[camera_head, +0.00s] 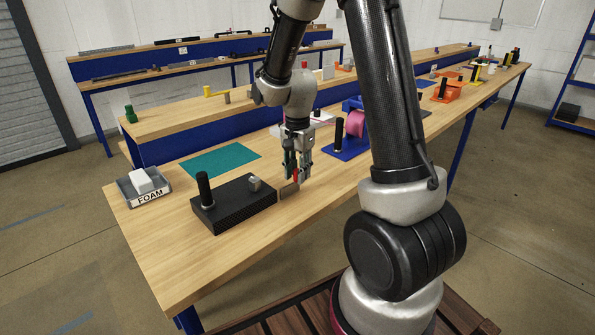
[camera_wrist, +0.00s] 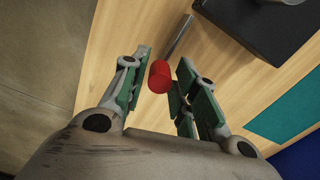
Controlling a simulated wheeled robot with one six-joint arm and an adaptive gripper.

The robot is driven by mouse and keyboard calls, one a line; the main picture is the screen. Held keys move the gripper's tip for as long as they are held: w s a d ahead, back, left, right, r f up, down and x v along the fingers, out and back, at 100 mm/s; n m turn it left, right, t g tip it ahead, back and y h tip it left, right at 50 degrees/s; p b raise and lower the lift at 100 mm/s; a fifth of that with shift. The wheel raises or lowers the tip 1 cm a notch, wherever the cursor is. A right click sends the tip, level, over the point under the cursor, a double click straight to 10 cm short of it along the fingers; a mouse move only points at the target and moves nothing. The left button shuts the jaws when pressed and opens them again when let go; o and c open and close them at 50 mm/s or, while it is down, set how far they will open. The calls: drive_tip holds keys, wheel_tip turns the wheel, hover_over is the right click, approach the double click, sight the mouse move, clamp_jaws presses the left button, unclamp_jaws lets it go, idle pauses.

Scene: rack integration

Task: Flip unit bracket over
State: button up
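My gripper (camera_head: 296,182) points down at the table just right of a black box. In the wrist view my gripper (camera_wrist: 164,58) has its fingers apart, with a red cylinder (camera_wrist: 160,77) between them. Narrow gaps seem to show on both sides of it. A thin grey metal piece (camera_wrist: 178,38) extends from the red cylinder toward the box. I cannot tell which grey part is the unit bracket; a small grey block (camera_head: 255,184) sits on the box.
The black box (camera_head: 232,212) bears an upright black post (camera_head: 205,189) and also shows in the wrist view (camera_wrist: 268,25). A green mat (camera_head: 220,160), a FOAM tray (camera_head: 151,199) and a blue fixture (camera_head: 345,152) are nearby. The table front is clear.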

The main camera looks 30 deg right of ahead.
wheel_tip(320, 180, up, 12)
idle(0.6)
idle(0.5)
drive_tip(key=s+r+n+t, duration=0.1)
drive_tip(key=s+r+n, duration=0.1)
drive_tip(key=s+n, duration=0.2)
drive_tip(key=s+r+n+t, duration=0.2)
drive_tip(key=s+r+n, duration=0.1)
drive_tip(key=s, duration=0.7)
drive_tip(key=s+d+r+n+t, duration=0.1)
drive_tip(key=s+r+n, duration=0.2)
drive_tip(key=s+n, duration=0.2)
drive_tip(key=s, duration=0.2)
drive_tip(key=shift+s+r+n, duration=0.2)
drive_tip(key=shift+s+n, duration=0.1)
drive_tip(key=shift+s, duration=0.05)
idle(0.6)
